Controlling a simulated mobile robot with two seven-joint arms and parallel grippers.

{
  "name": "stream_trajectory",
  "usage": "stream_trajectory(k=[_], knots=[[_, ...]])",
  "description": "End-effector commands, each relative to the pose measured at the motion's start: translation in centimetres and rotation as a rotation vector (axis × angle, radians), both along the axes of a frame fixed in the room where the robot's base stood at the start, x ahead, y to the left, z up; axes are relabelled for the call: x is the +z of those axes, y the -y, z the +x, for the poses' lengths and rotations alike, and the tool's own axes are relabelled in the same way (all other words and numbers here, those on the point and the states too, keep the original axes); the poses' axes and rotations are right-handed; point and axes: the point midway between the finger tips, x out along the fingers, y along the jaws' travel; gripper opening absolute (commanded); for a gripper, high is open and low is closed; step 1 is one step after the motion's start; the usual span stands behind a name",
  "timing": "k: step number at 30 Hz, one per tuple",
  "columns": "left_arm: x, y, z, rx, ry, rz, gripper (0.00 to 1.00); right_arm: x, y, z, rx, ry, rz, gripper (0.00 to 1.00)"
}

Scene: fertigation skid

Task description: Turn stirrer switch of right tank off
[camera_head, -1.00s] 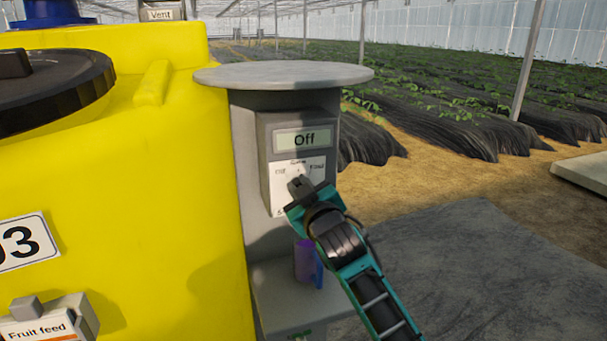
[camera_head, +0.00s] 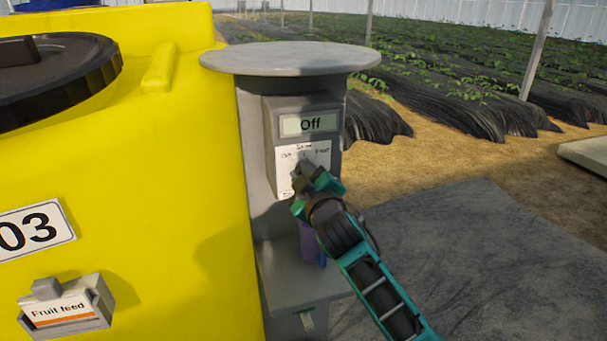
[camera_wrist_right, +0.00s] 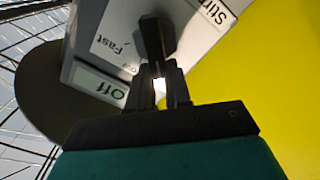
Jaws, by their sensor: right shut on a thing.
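The stirrer switch box (camera_head: 271,150) is grey with a white label and stands on a grey pedestal beside the yellow tank (camera_head: 150,210). Its display (camera_head: 309,123) reads "Off". My right gripper (camera_head: 306,177) is at the label, in front of the switch knob. In the right wrist view, the gripper (camera_wrist_right: 159,84) is shut on the dark switch knob (camera_wrist_right: 152,38), and "Fast" and part of "Stir" can be read on the label. The gripper hides part of the dial in the head view. My left gripper is not in view.
A round grey top (camera_head: 290,58) overhangs the box. A purple cup-like item (camera_head: 309,243) stands on a ledge (camera_head: 300,282) below. A "Fruit feed" label holder (camera_head: 66,306) juts from the tank at lower left. Open floor (camera_head: 470,260) lies to the right.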

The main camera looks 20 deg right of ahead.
Motion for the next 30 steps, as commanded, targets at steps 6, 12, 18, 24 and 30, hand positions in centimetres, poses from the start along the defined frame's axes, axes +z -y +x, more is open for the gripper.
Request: stream_trajectory(k=[6,12,18,24,30], knots=[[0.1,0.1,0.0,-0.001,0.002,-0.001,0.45,0.0,0.0,0.0,0.000,0.000,-0.003,0.31],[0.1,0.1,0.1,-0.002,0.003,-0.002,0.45,0.0,0.0,0.0,0.000,0.000,-0.002,0.44],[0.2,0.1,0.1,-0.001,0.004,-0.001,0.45,0.0,0.0,-0.1,0.000,0.000,-0.001,0.44],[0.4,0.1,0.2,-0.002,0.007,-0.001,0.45,0.0,0.1,-1.8,0.000,-0.001,-0.001,0.44],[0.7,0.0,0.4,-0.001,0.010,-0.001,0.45,-0.1,0.2,-5.6,0.000,-0.003,-0.001,0.44]])
